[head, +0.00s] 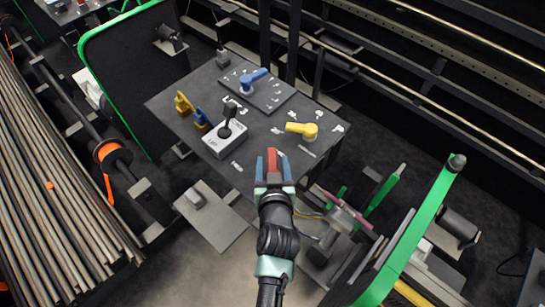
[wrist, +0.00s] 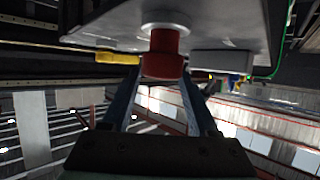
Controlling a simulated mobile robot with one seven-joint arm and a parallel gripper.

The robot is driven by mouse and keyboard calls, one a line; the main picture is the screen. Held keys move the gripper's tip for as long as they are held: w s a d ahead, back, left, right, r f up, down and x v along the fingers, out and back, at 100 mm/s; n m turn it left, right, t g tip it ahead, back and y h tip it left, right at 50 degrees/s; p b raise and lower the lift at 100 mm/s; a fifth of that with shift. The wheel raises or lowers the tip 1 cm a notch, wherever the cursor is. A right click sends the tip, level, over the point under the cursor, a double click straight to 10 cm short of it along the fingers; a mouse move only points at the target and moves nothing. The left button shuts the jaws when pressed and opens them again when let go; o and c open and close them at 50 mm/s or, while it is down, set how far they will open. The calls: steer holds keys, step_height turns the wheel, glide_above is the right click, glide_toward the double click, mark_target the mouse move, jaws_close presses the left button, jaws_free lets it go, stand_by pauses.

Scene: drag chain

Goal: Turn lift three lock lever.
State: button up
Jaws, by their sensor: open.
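A red lever (head: 273,160) sits at the near edge of the dark panel, between my gripper's fingertips. A blue lever (head: 253,78) on a dark plate and a yellow lever (head: 303,129) lie farther back on the panel. No readable label shows which lever is lift three.
A grey box with a black joystick (head: 228,122) stands left of my gripper. A green-edged frame (head: 412,240) rises at the right. Long pipes (head: 50,190) lie at the left.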

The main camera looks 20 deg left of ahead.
steer(key=shift+x, duration=0.9)
jaws_close()
stand_by(0.9)
